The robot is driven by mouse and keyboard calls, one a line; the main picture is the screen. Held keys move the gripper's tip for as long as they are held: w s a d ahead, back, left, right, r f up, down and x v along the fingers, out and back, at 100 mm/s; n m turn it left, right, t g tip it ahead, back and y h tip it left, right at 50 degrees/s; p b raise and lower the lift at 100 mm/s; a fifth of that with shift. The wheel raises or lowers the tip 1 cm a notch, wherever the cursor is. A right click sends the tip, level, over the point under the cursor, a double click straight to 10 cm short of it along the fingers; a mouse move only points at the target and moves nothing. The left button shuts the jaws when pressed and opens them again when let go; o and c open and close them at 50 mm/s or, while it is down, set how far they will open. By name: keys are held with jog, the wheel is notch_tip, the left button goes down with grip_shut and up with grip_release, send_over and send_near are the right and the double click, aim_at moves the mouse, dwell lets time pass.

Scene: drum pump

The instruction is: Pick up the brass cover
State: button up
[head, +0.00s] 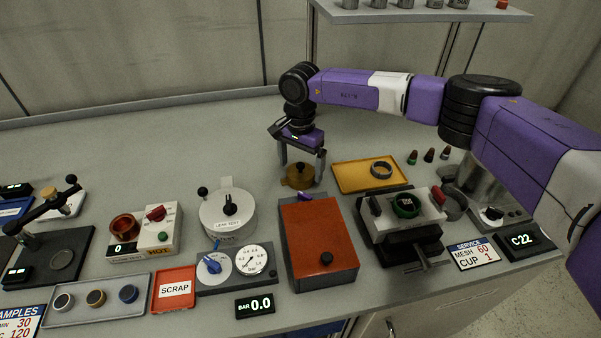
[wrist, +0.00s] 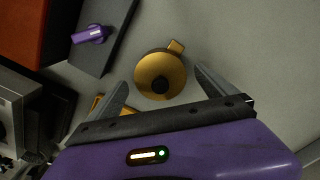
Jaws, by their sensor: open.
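The brass cover (head: 299,177) is a round, gold-coloured lid with a dark knob on top. It lies on the grey bench behind the orange-red box. In the wrist view the brass cover (wrist: 160,75) shows with its dark centre knob and a small tab at its upper right edge. My gripper (head: 302,162) points down over the cover. In the wrist view my gripper (wrist: 160,82) is open, with one finger towards each side of the cover. I see a gap between the fingers and the cover; whether the fingertips reach its height is hard to tell.
The orange-red box (head: 318,240) stands just in front of the cover. A white leak-test pot (head: 228,213) stands to the left. The bench behind the cover is clear.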

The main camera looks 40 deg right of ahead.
jog(key=shift+c, duration=0.3)
jog(key=c, duration=1.6)
jog(key=shift+r, duration=0.1)
notch_tip(320, 180, up, 19)
jog(key=b, duration=0.2)
notch_tip(320, 180, up, 4)
jog(key=p, duration=0.3)
send_over(300, 164)
